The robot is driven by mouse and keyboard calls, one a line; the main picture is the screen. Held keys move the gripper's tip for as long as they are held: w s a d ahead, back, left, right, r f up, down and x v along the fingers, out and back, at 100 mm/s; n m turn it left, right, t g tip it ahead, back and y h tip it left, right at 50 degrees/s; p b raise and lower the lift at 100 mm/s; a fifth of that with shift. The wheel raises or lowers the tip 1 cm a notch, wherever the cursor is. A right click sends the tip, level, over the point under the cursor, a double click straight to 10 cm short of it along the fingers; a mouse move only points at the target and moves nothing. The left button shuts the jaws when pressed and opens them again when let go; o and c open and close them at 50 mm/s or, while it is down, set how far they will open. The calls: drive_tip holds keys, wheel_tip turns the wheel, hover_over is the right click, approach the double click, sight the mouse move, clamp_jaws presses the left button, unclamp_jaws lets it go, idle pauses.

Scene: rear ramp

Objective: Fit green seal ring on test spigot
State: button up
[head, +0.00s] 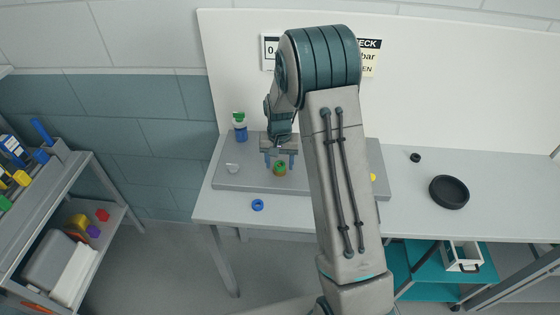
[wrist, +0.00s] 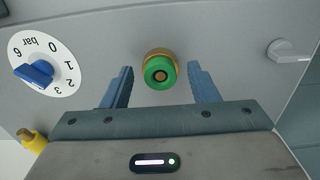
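The green seal ring (wrist: 152,64) sits around the end of the brass test spigot (wrist: 161,51), whose tip shows through the ring's hole in the wrist view. In the head view the green ring (head: 280,165) is on top of the brownish spigot (head: 280,174), on the grey panel. My gripper (head: 279,162) is over it with its fingers apart. In the wrist view my gripper's (wrist: 160,71) blue fingers stand on either side of the ring, with a clear gap on both sides. The gripper is open and empty. How far down the ring is seated is hard to tell.
The grey panel (head: 230,183) also carries a blue knob on a bar dial (wrist: 35,73), a grey lever (wrist: 289,50) and a yellow fitting (wrist: 32,140). A blue ring (head: 258,205) lies in front. A green-capped bottle (head: 240,128) stands behind; a black dish (head: 449,191) lies right.

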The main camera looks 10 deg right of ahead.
drive_tip(key=shift+r, duration=0.15)
drive_tip(key=shift+r, duration=0.3)
wheel_tip(320, 180, up, 3)
drive_tip(key=shift+f+b, duration=0.1)
drive_tip(key=shift+b, duration=0.65)
drive_tip(key=s+d+r+b, duration=0.2)
drive_tip(key=s+d+r, duration=0.4)
drive_tip(key=d, duration=0.4)
drive_tip(key=shift+r+b, duration=0.4)
drive_tip(key=shift+r, duration=0.25)
drive_tip(key=s+a+r+n+t, duration=0.1)
drive_tip(key=s+a+r, duration=0.1)
drive_tip(key=s, duration=0.5)
drive_tip(key=s+a+r+n+t, duration=0.1)
drive_tip(key=s+a+r, duration=0.1)
drive_tip(key=s+a, duration=0.2)
drive_tip(key=s+a+r+n+t, duration=0.1)
drive_tip(key=s+a+r, duration=0.1)
drive_tip(key=s, duration=0.8)
drive_tip(key=shift+s+a+n, duration=0.35)
drive_tip(key=shift+a+n, duration=0.05)
drive_tip(key=shift+a, duration=0.5)
